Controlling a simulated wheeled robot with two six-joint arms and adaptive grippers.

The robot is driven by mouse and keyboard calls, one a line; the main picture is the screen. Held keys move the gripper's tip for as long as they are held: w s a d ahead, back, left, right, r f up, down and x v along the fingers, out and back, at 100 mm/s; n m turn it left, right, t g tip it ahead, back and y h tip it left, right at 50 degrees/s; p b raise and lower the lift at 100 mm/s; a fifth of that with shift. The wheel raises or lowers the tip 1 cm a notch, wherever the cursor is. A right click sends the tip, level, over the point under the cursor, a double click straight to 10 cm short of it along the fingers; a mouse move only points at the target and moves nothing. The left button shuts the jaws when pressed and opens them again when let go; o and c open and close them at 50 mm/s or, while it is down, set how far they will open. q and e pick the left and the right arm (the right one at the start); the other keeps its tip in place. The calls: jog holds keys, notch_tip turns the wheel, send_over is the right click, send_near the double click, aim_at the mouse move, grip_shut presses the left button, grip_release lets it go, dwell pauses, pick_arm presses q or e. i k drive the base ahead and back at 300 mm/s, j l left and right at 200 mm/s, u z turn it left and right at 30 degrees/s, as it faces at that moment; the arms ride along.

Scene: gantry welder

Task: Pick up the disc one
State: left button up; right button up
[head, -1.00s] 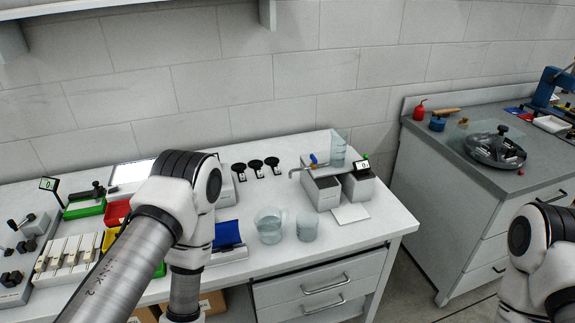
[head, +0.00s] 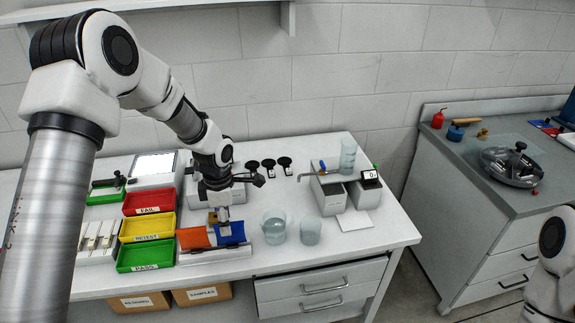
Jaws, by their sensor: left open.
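My left gripper (head: 220,190) hangs from the left arm over the back middle of the white bench, in front of a pale grey device it partly hides. Its jaws are open. Three black round pieces (head: 268,163) stand in a row at the back, just right of the gripper and apart from it. I cannot read which is disc one. Just below the gripper, a small tan and grey piece (head: 219,214) shows above an orange and blue holder (head: 196,238); whether the gripper touches it is unclear. My right gripper is out of view.
Red, yellow and green labelled bins (head: 145,256) lie left of the holder. Two glass beakers (head: 274,228) stand to its right, and a grey two-block device (head: 327,195) farther right. A separate grey counter (head: 490,190) stands at right. The bench's front right is clear.

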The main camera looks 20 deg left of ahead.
aim_at(285, 162)
jog(key=i, duration=1.45)
